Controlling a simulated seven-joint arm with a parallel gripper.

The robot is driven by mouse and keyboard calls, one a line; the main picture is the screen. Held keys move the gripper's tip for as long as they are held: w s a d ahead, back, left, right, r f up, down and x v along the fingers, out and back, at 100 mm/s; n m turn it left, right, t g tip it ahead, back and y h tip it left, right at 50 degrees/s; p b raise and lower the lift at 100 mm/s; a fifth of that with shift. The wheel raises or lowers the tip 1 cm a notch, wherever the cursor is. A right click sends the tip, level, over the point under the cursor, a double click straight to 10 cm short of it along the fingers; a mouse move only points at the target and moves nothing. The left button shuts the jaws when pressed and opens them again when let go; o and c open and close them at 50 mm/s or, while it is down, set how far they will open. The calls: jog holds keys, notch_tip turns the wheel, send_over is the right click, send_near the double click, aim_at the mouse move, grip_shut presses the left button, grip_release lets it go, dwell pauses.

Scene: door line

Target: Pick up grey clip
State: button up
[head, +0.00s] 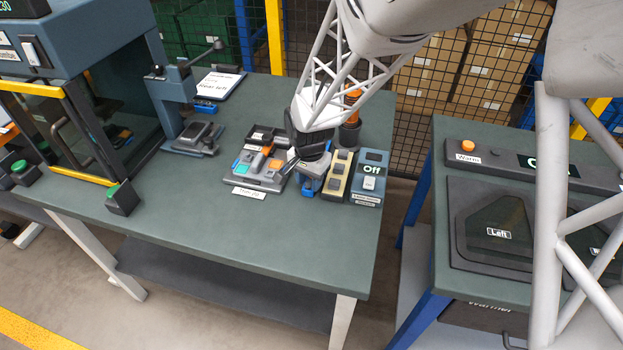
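My gripper (309,172) is over the right part of the grey-green table, seen from above and behind. Its dark body hides most of what is below it, and I cannot see whether its fingers are apart or hold anything. A small blue and grey object (309,188) shows just under it; I cannot tell whether they touch. A grey holder (243,179) with teal, orange and grey pieces stands directly left of the gripper. I cannot make out the grey clip for certain; it may be among these pieces or hidden by the gripper.
A yellowish block (338,176) and a blue-grey box reading "Off" (370,178) stand close right of the gripper. An orange-topped dark cylinder (351,120) stands behind. A lever press (176,95) and glass-fronted machine (90,95) are left. The table's front (260,235) is clear.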

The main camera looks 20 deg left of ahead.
aim_at(310, 183)
dwell(0.5)
grip_shut()
jog(key=shift+r, duration=0.15)
jog(key=shift+r, duration=0.45)
jog(key=shift+s+d+r, duration=0.1)
jog(key=shift+s+r, duration=0.05)
jog(key=shift+r, duration=0.45)
jog(key=shift+s+d+r, duration=0.1)
jog(key=shift+r, duration=0.5)
jog(key=s+d, duration=0.2)
jog(key=s, duration=0.2)
jog(key=s+d+r, duration=0.1)
jog(key=s+d, duration=0.2)
jog(key=s, duration=0.1)
jog(key=s+d, duration=0.3)
jog(key=s, duration=0.2)
jog(key=shift+d+r, duration=0.15)
jog(key=shift+r, duration=0.05)
